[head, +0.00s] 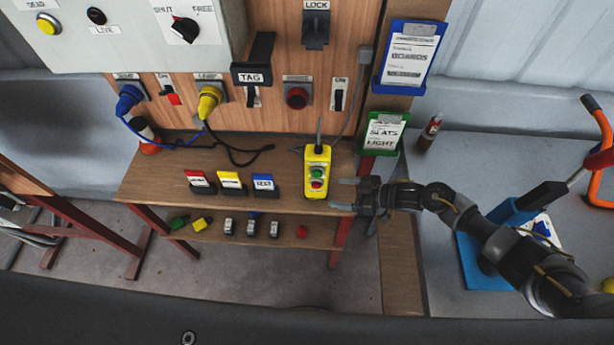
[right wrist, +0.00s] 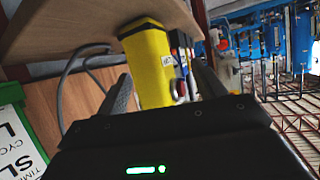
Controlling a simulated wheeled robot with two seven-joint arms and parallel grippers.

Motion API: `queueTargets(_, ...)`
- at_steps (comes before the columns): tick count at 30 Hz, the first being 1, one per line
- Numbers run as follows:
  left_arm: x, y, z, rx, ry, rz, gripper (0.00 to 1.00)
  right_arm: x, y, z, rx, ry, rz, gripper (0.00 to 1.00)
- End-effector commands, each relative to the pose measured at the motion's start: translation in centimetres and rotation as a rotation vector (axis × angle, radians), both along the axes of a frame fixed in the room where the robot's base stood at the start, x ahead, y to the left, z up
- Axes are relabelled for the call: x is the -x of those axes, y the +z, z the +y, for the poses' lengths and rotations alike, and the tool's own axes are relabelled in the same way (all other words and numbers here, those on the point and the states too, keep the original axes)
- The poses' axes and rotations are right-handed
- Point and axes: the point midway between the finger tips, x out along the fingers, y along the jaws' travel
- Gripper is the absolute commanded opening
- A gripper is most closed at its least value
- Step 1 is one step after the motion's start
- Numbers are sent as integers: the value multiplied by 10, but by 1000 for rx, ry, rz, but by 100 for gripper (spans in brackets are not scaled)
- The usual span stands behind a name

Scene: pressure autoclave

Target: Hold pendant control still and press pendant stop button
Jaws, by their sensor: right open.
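The yellow pendant control (head: 317,160) stands upright at the right end of the wooden bench shelf, with a cable rising from its top. Its front carries a green button (head: 317,173) and a red button (head: 316,184) below it. My right gripper (head: 343,194) is open and empty, just right of the pendant's lower end, with its fingers pointing at it. In the right wrist view the pendant (right wrist: 149,65) shows between the two spread fingers, with a red button (right wrist: 180,87) on its side. I see no finger clearly touching it. My left gripper is not in view.
Red, yellow and blue labelled stands (head: 231,182) sit left of the pendant. Padlocks and small items lie on the lower shelf (head: 320,235). A green clipboard (head: 384,133) hangs close above my right gripper. A red bottle (head: 430,131) stands on the grey table (head: 470,165) at right.

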Motion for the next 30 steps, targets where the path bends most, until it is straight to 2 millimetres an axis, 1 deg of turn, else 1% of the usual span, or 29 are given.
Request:
queueTargets(1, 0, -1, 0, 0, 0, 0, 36, -6, -1, -8, 29, 3, -7, 69)
queueTargets(3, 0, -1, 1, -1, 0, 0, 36, -11, -2, -16, 59, 3, -12, 69)
queueTargets(6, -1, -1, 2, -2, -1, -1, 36, -14, -2, -22, 79, 2, -15, 69)
queueTargets(10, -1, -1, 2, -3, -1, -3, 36, -15, -2, -23, 85, 2, -15, 69)
queueTargets(13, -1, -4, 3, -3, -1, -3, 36, -16, -4, -21, 84, 4, -16, 69)
queueTargets(17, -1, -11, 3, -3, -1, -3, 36, -18, -11, -12, 83, 5, -16, 69)
queueTargets(30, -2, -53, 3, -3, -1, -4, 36, -34, -42, 41, 82, 5, -16, 69)
